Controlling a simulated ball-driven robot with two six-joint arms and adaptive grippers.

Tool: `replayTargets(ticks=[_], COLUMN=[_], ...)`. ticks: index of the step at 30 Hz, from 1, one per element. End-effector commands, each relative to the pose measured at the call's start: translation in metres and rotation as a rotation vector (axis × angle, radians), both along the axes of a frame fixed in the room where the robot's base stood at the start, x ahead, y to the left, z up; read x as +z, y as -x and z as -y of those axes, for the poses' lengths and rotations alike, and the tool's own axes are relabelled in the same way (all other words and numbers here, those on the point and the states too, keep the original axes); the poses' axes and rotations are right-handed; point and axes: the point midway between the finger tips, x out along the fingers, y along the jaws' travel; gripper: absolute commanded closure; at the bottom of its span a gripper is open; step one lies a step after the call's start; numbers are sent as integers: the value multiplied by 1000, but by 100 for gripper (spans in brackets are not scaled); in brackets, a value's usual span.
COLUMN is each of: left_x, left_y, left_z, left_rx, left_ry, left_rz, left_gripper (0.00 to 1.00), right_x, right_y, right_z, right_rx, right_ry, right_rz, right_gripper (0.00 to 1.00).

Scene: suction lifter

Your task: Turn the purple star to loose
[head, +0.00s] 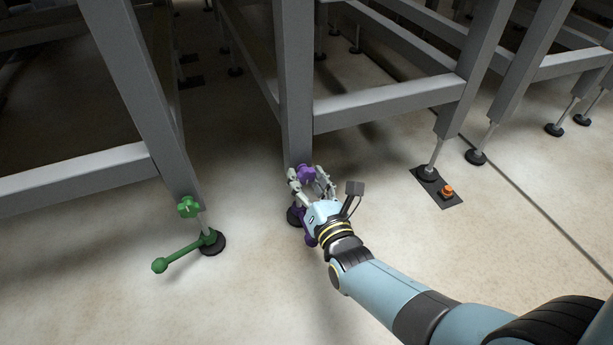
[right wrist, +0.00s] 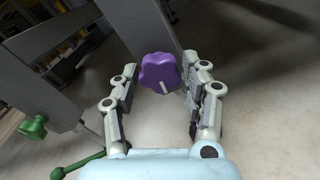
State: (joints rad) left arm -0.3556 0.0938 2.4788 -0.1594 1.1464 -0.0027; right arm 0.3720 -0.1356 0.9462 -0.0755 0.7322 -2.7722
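The purple star (head: 306,173) is a lobed knob on the lower part of a grey metal leg. A purple part (head: 309,239) below is partly hidden behind my gripper. My left gripper is not in view.
A green star knob (head: 188,207) and a green lever (head: 184,252) are on the leg to the left. An orange button (head: 447,191) sits on a dark floor plate (head: 436,188) to the right. Grey frame beams cross above; the floor in front is clear.

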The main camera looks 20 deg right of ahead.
Motion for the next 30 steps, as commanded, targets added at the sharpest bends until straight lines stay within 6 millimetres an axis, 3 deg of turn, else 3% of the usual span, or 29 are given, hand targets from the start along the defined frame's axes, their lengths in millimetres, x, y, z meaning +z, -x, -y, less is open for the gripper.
replayTargets(ticks=[3,20,30], left_x=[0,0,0], left_y=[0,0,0], left_z=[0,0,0], left_rx=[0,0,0], left_ry=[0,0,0], left_rz=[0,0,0], left_gripper=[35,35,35], right_x=[2,3,4], right_y=[-1,-3,-3], right_z=[1,1,0], right_rx=[-1,-2,-4], right_ry=[0,-37,-490], right_rz=[4,8,-8], right_gripper=[40,40,40])
